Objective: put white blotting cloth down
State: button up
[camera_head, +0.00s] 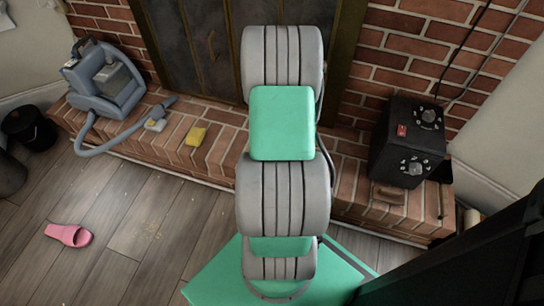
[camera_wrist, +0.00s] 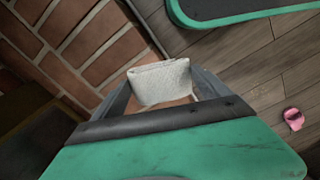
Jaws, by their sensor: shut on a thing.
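The white blotting cloth (camera_wrist: 160,82) shows in the wrist view as a small, textured, folded white piece. My gripper (camera_wrist: 162,88) is shut on it, with a grey finger on either side. The cloth is in front of a brown-red surface in the picture; I cannot tell whether it touches anything below. In the head view my arm covers the middle, and neither the cloth nor my gripper can be seen there.
The brick hearth (camera_head: 225,160) carries a blue-grey cleaning machine (camera_head: 105,85) with a hose, a yellow sponge (camera_head: 196,136), a small yellow-and-white item (camera_head: 155,125) and a black box with dials (camera_head: 408,140). A pink slipper (camera_head: 69,235) lies on the wooden floor (camera_head: 130,215).

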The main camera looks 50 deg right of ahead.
jog(key=d+f+b, duration=0.2)
jog(key=d+f, duration=0.1)
jog(key=w+d+f+b, duration=0.1)
jog(key=d+f, duration=0.2)
jog(key=d, duration=0.1)
jog(key=shift+w+d+f+b, duration=0.15)
jog(key=shift+w+f+b, duration=0.05)
jog(key=shift+f+b, duration=0.2)
jog(key=shift+w+d+f+b, duration=0.1)
jog(key=shift+f+b, duration=0.15)
jog(key=shift+f, duration=0.35)
jog(key=shift+s+d+f+b, duration=0.1)
jog(key=shift+f+b, duration=0.1)
jog(key=shift+f, duration=0.4)
jog(key=shift+w+d+f+b, duration=0.1)
jog(key=shift+f+b, duration=0.15)
jog(key=shift+f, duration=0.35)
jog(key=shift+f, duration=0.2)
jog(key=o, duration=1.1)
jog(key=shift+r, duration=0.15)
